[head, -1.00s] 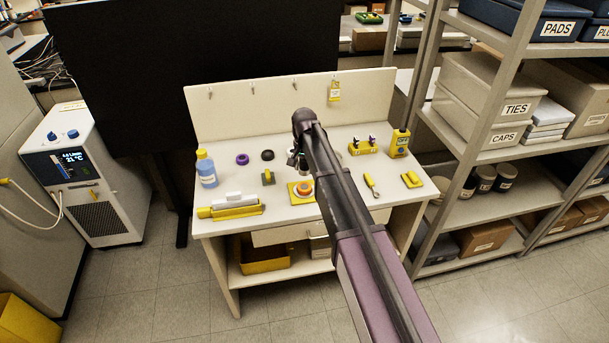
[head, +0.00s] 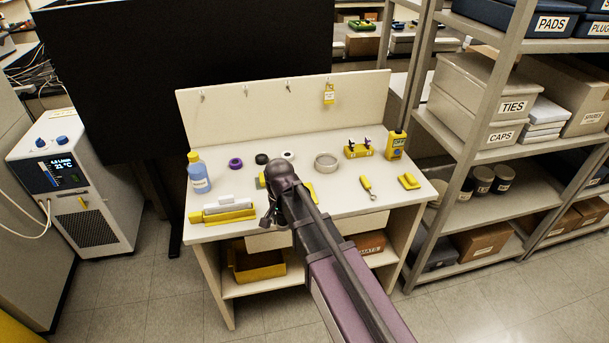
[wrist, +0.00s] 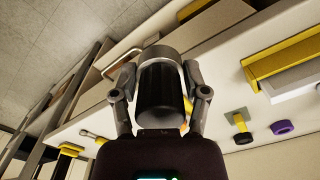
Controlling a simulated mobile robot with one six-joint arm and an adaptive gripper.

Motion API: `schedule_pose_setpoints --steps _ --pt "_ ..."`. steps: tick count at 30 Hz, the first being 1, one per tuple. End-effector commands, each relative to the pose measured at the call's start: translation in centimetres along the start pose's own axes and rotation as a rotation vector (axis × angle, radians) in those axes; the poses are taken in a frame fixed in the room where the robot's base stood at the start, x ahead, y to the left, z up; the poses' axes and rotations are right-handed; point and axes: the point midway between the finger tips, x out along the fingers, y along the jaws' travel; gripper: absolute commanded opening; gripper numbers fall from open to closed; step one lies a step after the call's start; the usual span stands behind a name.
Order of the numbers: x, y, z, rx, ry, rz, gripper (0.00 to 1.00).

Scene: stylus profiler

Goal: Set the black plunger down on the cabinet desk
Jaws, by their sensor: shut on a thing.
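The black plunger (wrist: 162,92), a dark ribbed cylinder with a grey metal rim, is between the two fingers of my gripper (wrist: 158,80) in the wrist view. The gripper is shut on it. In the head view my gripper (head: 268,217) is near the front edge of the cabinet desk (head: 335,205), and my arm hides the plunger there. The desk has a white top and a raised back panel. I cannot tell the plunger's exact height over the top.
The desk holds a blue bottle (head: 200,175), purple ring (head: 236,163), black ring (head: 262,159), grey round dish (head: 326,162), yellow rack (head: 358,151), yellow-handled tool (head: 367,187) and yellow-and-white tray (head: 228,215). Bare top shows right of centre. A shelf (head: 470,153) stands at the right.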

Motion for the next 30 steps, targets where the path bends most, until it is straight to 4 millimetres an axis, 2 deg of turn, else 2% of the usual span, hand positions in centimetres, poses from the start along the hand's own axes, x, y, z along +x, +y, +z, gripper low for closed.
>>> schedule_pose_setpoints --steps 1,4,17,23,30 --pt "0.3 0.3 0.9 -0.002 0.0 0.0 0.0" --pt "0.4 0.4 1.6 0.0 0.0 0.0 0.0" --pt "0.4 0.2 1.5 0.0 0.0 0.0 0.0" --pt "0.6 -1.0 0.1 0.0 0.0 0.0 0.0" --pt "1.0 -3.9 -3.1 0.0 0.0 0.0 0.0"
